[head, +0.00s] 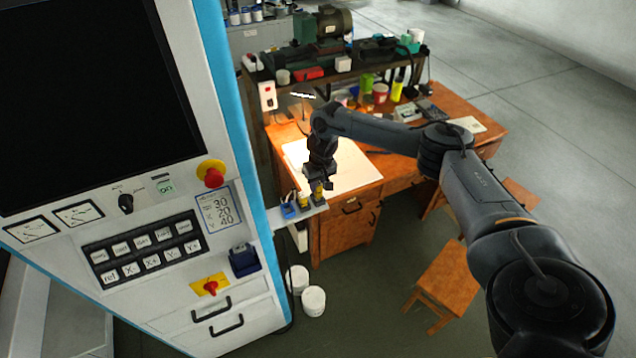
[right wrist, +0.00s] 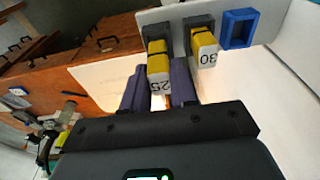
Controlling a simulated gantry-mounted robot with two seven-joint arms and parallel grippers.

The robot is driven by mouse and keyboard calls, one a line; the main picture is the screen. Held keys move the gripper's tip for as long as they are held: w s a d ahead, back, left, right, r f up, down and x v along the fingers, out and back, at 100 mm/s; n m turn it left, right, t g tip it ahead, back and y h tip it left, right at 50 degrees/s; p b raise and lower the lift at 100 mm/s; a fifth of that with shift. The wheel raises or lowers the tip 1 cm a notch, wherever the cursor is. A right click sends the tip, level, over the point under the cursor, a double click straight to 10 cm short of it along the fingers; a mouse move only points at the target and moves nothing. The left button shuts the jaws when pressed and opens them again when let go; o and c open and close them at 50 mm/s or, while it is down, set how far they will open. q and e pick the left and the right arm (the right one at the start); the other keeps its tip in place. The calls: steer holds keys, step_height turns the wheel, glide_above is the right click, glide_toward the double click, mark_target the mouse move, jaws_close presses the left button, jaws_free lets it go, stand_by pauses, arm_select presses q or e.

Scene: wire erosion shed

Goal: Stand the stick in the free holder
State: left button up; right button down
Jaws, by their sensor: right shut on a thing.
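My right gripper (head: 318,183) is over the white shelf at the machine's side. In the right wrist view its two dark fingers (right wrist: 160,88) are shut on a yellow stick with a white end marked 25 (right wrist: 158,62). The stick's far end is at a grey holder (right wrist: 155,32); I cannot tell whether it is seated or just clear. A second yellow stick, marked 30 (right wrist: 203,45), stands in the middle grey holder (right wrist: 198,21). The blue holder (right wrist: 238,28) is empty; it also shows in the head view (head: 289,211). My left gripper is out of view.
The white shelf (head: 279,219) juts from the blue-edged machine cabinet (head: 256,190). A wooden desk (head: 345,233) with a lit paper sheet stands just behind. White buckets (head: 313,301) are on the floor below. Stools stand at the right.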

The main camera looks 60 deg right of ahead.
steer(key=shift+f, duration=0.1)
steer(key=shift+f, duration=0.35)
steer(key=shift+f, duration=0.15)
steer(key=c, duration=0.9)
jaws_free()
